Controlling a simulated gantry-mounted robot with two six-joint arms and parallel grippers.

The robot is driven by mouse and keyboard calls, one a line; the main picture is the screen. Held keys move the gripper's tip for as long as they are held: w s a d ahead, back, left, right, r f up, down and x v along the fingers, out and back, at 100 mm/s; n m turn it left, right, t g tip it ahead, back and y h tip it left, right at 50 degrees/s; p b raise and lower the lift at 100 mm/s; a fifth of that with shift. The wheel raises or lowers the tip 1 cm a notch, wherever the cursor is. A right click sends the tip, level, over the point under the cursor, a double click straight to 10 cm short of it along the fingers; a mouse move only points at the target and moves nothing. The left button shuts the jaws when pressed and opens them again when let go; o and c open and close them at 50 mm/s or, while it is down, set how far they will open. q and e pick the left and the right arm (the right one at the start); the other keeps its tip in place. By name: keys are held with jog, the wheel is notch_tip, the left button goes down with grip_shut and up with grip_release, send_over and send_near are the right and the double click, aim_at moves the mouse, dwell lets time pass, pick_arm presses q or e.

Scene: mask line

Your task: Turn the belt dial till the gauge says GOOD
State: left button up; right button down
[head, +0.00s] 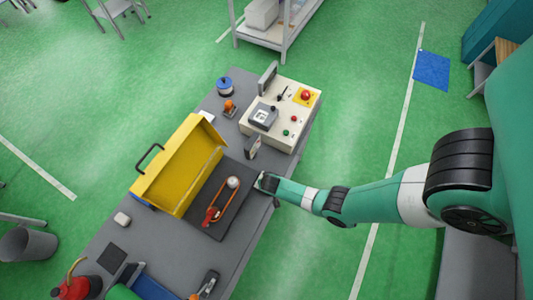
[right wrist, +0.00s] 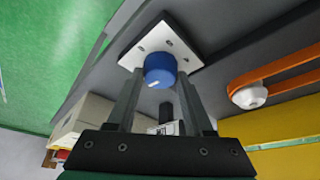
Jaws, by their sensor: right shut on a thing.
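The belt dial (right wrist: 160,70) is a blue round knob with a white mark, mounted on a white plate (right wrist: 186,48) with screws. My right gripper (right wrist: 160,80) is shut on the dial, one finger on each side. In the head view the right gripper (head: 266,182) is at the table's right edge beside the belt unit and hides the dial. The orange belt (head: 229,206) runs round a pale pulley (head: 233,183) and a red part (head: 211,215). A small upright device (head: 253,147) behind the gripper may be the gauge; its reading is too small to tell. My left gripper is out of view.
An open yellow cover (head: 183,160) stands left of the belt. A cream control box (head: 281,113) with buttons and a red stop knob is at the table's back. A blue spool (head: 225,86) and small items lie on the grey table (head: 165,237).

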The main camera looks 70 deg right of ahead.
jog(key=shift+n, duration=0.3)
jog(key=n+t+y+p, duration=0.1)
jog(key=n, duration=0.2)
jog(key=shift+s+d, duration=0.1)
jog(key=shift+s, duration=0.05)
jog(key=n+y, duration=0.1)
jog(key=n, duration=0.2)
jog(key=shift+d+n+t, duration=0.1)
jog(key=shift+n+t, duration=0.3)
jog(key=n+y+b, duration=0.1)
jog(key=n+y, duration=0.1)
jog(key=n, duration=0.2)
jog(key=shift+d+f+n, duration=0.1)
jog(key=shift+n, duration=0.2)
jog(key=shift+n+y+b, duration=0.4)
jog(key=shift+n+b, duration=0.1)
jog(key=shift+n, duration=0.4)
jog(key=shift+d+n+y, duration=0.1)
jog(key=shift+n+y, duration=0.2)
jog(key=shift+n, duration=0.6)
jog(key=n+p, duration=0.1)
jog(key=n, duration=0.1)
jog(key=shift+n+y, duration=0.3)
jog(key=shift+y, duration=0.1)
jog(key=shift+d+n+g+y, duration=0.15)
jog(key=shift+n+g+y, duration=0.4)
jog(key=shift+n, duration=1.15)
